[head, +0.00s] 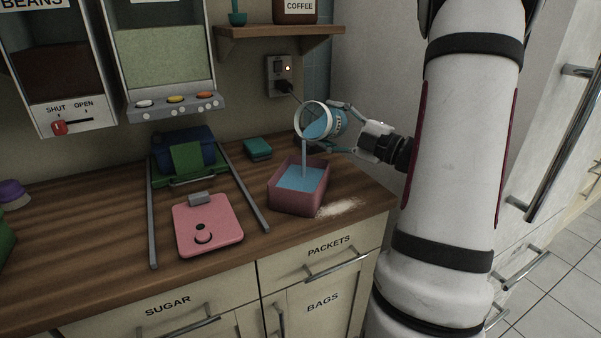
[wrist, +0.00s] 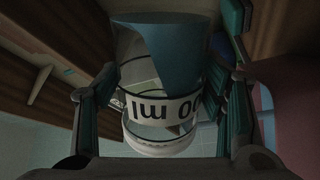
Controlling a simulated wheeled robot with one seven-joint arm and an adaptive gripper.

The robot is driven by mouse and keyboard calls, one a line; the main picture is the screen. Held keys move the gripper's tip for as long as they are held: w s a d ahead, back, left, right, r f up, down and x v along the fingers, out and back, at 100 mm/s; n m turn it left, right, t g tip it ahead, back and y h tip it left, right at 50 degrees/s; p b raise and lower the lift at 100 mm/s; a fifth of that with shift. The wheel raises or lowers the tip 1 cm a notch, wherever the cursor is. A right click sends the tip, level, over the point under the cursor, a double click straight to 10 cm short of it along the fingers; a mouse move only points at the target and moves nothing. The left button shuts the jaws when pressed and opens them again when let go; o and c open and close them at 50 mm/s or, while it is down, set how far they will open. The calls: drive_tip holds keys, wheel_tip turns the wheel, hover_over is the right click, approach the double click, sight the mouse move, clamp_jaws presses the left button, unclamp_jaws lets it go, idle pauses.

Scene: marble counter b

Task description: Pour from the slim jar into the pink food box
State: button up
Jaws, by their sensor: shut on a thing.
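The slim jar (head: 315,122) is clear with a pale band and holds blue contents. It is tilted with its mouth to the left, and a blue stream falls from it into the pink food box (head: 285,200). The box stands open on the counter with blue contents inside. My gripper (head: 345,126) is shut around the jar above the box's right side. In the wrist view the jar (wrist: 163,108) sits between the fingers, its printed band upside down and blue contents at the top of the picture.
A pink scale-like pad (head: 208,224) lies left of the box between two grey rails. A teal block (head: 257,148) is behind the box. White powder (head: 340,208) lies on the counter right of it. A wall socket with a plug (head: 281,78) and a shelf (head: 280,32) are behind.

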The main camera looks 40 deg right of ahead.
drive_tip(key=shift+s+a+f+n+y+b, duration=0.15)
drive_tip(key=shift+a+n+b, duration=0.2)
drive_tip(key=shift+n+b, duration=0.25)
drive_tip(key=shift+s+a+f+n+y+b, duration=0.15)
drive_tip(key=shift+a+n+b, duration=0.2)
drive_tip(key=shift+n+b, duration=0.25)
idle(1.0)
drive_tip(key=shift+a+r+n+b, duration=0.25)
drive_tip(key=shift+r+n+b, duration=0.35)
drive_tip(key=shift+n+b, duration=0.45)
drive_tip(key=shift+c, duration=0.2)
drive_tip(key=shift+b, duration=0.5)
